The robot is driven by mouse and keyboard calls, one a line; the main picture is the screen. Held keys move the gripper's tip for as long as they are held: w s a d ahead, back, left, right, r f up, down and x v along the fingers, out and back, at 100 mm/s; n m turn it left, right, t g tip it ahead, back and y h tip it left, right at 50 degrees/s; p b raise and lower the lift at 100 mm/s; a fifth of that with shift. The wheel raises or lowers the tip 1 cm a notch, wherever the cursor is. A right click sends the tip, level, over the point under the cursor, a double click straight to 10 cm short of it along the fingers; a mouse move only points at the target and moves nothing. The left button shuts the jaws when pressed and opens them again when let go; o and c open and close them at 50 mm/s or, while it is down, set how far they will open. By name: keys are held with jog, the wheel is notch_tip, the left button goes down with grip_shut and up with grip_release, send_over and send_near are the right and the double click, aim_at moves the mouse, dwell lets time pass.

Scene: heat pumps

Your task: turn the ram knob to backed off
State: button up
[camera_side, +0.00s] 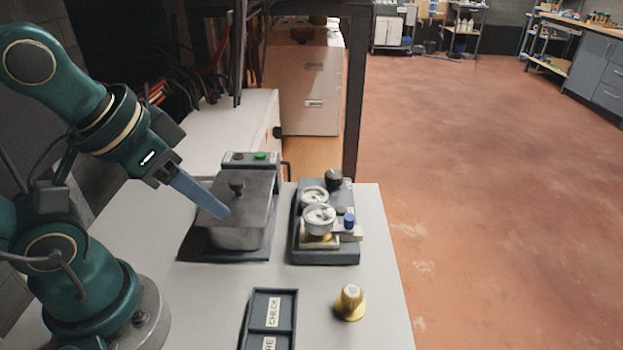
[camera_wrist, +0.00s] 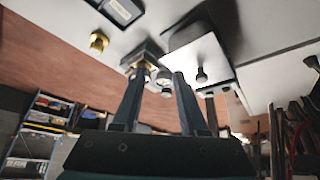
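A grey fixture (camera_side: 325,256) stands right of centre on the table, with two round white-faced gauges (camera_side: 318,218), a blue knob (camera_side: 349,219) and a black knob (camera_side: 333,180) at its back. No readable label shows which knob is the ram knob. My gripper (camera_side: 222,211) reaches in from the left, over the lidded grey box in the side view, apart from the fixture. In the wrist view my gripper (camera_wrist: 160,74) shows two fingers spread with nothing between them. The fixture (camera_wrist: 145,54) appears beyond the fingers there, partly hidden by them.
The lidded grey box (camera_side: 240,236) has a black lid knob (camera_side: 236,188) and stands left of the fixture. Behind it is a control box (camera_side: 248,159) with a green button. A gold knob-shaped piece (camera_side: 350,303) and a labelled dark tray (camera_side: 258,312) lie in front.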

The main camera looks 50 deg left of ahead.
jog(key=o, duration=0.4)
jog(key=shift+w+r+t, duration=0.3)
jog(key=shift+w+r, duration=0.35)
jog(key=shift+r, duration=0.2)
jog(key=w+r, duration=0.4)
jog(key=w, duration=0.3)
jog(key=n+g, duration=0.2)
send_over(334, 174)
jog(key=s, duration=0.2)
jog(key=shift+y, duration=0.4)
jog(key=f, duration=1.2)
jog(key=shift+s+d, duration=0.15)
jog(key=shift+d, duration=0.05)
jog(key=shift+f, duration=0.85)
jog(key=shift+x, duration=2.05)
